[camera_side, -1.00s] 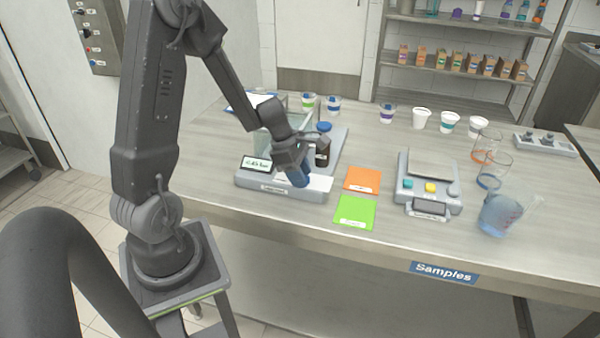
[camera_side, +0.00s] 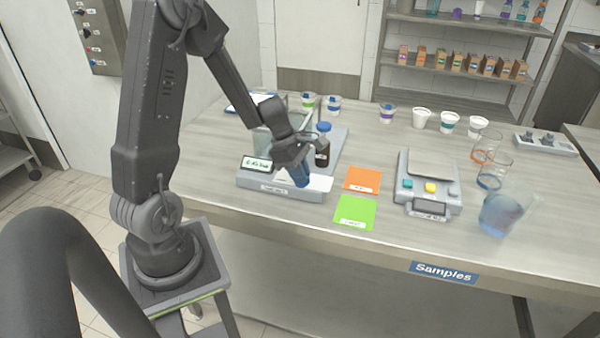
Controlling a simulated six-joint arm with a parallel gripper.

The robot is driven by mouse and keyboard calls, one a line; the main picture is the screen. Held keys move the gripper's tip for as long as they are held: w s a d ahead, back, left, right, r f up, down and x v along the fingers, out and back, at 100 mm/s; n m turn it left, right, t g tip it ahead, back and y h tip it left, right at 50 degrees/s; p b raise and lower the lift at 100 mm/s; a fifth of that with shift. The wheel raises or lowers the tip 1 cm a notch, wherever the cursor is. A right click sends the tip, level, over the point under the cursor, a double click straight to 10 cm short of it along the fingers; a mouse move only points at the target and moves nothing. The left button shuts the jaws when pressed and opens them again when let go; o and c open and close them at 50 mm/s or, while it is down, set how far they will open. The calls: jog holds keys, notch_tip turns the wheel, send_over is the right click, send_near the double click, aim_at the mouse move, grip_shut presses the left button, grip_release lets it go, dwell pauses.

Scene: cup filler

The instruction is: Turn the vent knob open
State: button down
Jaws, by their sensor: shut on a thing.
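A grey filling machine (camera_side: 262,184) stands on the left part of the bench, with a small display (camera_side: 257,164) on its front left. My gripper (camera_side: 299,172) is over the machine's front right, pointing down. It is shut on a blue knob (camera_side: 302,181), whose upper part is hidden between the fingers. I take this as the vent knob; its marking and turn angle are too small to read. A dark bottle with a blue cap (camera_side: 323,150) stands on the machine just behind my gripper.
Orange (camera_side: 362,180) and green (camera_side: 355,212) mats lie to the right. Further right are a scale (camera_side: 427,187) and a blurred jug of blue liquid (camera_side: 500,214). Cups (camera_side: 421,118) stand at the back. The bench's front strip is clear.

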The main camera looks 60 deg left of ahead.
jog(key=m+g+h, duration=0.1)
jog(key=m, duration=0.3)
jog(key=shift+w, duration=0.1)
jog(key=m+g, duration=0.2)
jog(key=m, duration=0.2)
jog(key=shift+m, duration=0.4)
jog(key=c, duration=1.2)
grip_release()
jog(key=shift+o, duration=0.2)
jog(key=v, duration=1.4)
jog(key=shift+w, duration=0.3)
jog(key=shift+f, duration=0.1)
